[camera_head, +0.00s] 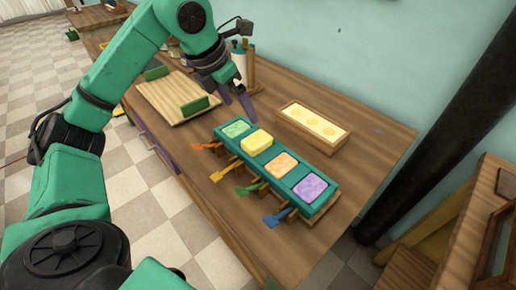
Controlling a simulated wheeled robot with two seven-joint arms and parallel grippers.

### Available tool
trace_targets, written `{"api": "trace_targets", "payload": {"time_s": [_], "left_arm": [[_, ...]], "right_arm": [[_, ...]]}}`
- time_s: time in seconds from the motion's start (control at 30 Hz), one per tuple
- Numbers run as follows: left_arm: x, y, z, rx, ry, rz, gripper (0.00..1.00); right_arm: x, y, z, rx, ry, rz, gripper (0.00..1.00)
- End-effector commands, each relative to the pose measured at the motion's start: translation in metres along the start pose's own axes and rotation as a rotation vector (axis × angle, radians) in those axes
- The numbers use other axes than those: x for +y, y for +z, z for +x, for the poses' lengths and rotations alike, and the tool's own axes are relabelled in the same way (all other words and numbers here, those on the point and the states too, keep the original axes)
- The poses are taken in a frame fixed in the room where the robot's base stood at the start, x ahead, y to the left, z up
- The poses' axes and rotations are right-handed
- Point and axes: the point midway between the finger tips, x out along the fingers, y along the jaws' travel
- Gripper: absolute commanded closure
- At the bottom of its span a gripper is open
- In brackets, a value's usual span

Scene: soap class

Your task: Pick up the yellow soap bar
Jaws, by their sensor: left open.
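The yellow soap bar (257,142) sits in a green tray (318,210) on the wooden counter, second from the left in a row. A green soap (236,129) is left of it; an orange soap (281,165) and a purple soap (311,187) are to its right. The yellow bar stands a little higher than the others. My left gripper (236,103) is open and empty, above the counter behind the tray's left end, apart from the yellow soap. My right gripper is not in view.
Several coloured paddles, one of them blue (277,218), stick out from the tray's front. A wooden box with a pale yellow inset (313,123) stands behind it. A wooden board with green handles (170,99) lies left. Bare counter (365,165) is at right.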

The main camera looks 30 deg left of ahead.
Motion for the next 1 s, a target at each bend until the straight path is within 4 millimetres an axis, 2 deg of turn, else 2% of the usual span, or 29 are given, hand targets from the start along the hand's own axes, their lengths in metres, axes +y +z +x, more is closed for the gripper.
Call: {"api": "trace_targets", "payload": {"time_s": [0.23, 0.47, 0.6, 0.73, 0.9, 0.93, 1.0], "left_arm": [[-0.001, -0.001, 0.060, 0.006, -0.002, 0.000, 0.00], [-0.001, -0.001, 0.094, 0.005, -0.002, 0.000, 0.00], [-0.003, -0.004, 0.121, 0.006, -0.002, 0.000, 0.00], [-0.002, -0.003, 0.136, 0.002, -0.001, 0.001, 0.00], [-0.002, -0.003, 0.137, 0.001, 0.000, 0.001, 0.00], [-0.002, -0.003, 0.137, 0.001, 0.000, 0.001, 0.08], [-0.002, -0.003, 0.137, 0.001, 0.000, 0.001, 0.34]], "right_arm": [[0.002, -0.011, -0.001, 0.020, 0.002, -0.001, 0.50], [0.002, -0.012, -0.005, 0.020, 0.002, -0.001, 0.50], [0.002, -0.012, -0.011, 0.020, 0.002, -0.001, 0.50], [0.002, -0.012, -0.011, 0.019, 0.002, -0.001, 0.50], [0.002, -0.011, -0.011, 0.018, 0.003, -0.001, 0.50], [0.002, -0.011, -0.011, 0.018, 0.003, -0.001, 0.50], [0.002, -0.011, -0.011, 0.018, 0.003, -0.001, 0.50]]}}
